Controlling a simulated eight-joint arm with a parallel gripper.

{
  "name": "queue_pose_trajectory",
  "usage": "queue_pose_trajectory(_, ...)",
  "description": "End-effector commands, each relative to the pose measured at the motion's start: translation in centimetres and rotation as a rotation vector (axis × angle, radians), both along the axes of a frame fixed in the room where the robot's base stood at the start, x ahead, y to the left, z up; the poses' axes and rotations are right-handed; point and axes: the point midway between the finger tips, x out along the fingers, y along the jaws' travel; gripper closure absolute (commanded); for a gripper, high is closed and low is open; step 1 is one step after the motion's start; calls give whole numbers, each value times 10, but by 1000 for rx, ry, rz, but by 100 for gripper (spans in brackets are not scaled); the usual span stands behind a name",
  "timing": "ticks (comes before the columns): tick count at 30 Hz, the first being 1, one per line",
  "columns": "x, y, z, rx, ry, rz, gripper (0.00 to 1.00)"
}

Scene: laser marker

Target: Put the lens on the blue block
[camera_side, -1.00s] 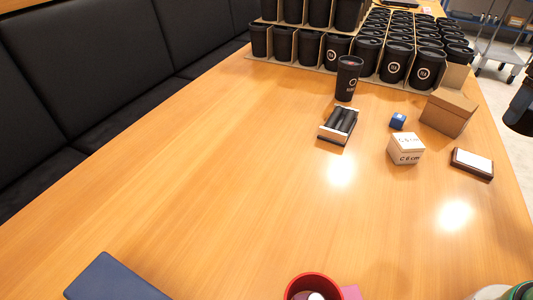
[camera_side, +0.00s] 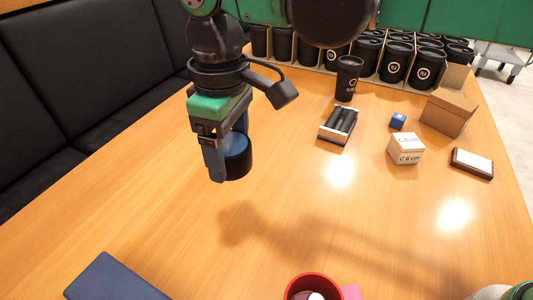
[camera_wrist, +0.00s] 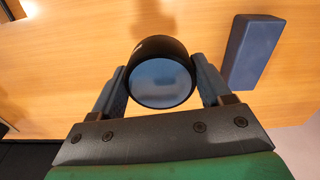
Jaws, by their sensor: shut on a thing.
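My gripper (camera_side: 229,152) is shut on the lens (camera_side: 237,160), a short black cylinder, and holds it above the table in the left half of the side view. In the wrist view the lens (camera_wrist: 162,82) sits between both fingers, its round grey-blue glass face showing. A long blue-grey block (camera_side: 112,279) lies at the lower left of the side view, apart from the gripper. It also shows at the upper right of the wrist view (camera_wrist: 253,51).
A red cup (camera_side: 313,285) stands at the front edge. A white cube (camera_side: 406,149), cardboard box (camera_side: 448,112), black tray (camera_side: 339,125), black cup (camera_side: 348,78) and small card holder (camera_side: 472,163) stand right and back. The table's left and middle are clear.

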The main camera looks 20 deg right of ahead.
Motion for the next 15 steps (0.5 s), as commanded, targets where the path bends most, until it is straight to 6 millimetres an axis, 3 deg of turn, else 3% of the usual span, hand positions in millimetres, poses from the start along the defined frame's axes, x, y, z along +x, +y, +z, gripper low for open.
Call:
queue_pose_trajectory(1,-15,26,-6,0,0,64,90)
queue_pose_trajectory(3,-35,55,-13,0,0,132,90)
queue_pose_trajectory(6,-61,85,-21,0,0,211,90)
queue_pose_trajectory(10,-85,107,-28,0,0,274,90)
queue_pose_trajectory(15,-96,118,-44,0,0,302,90)
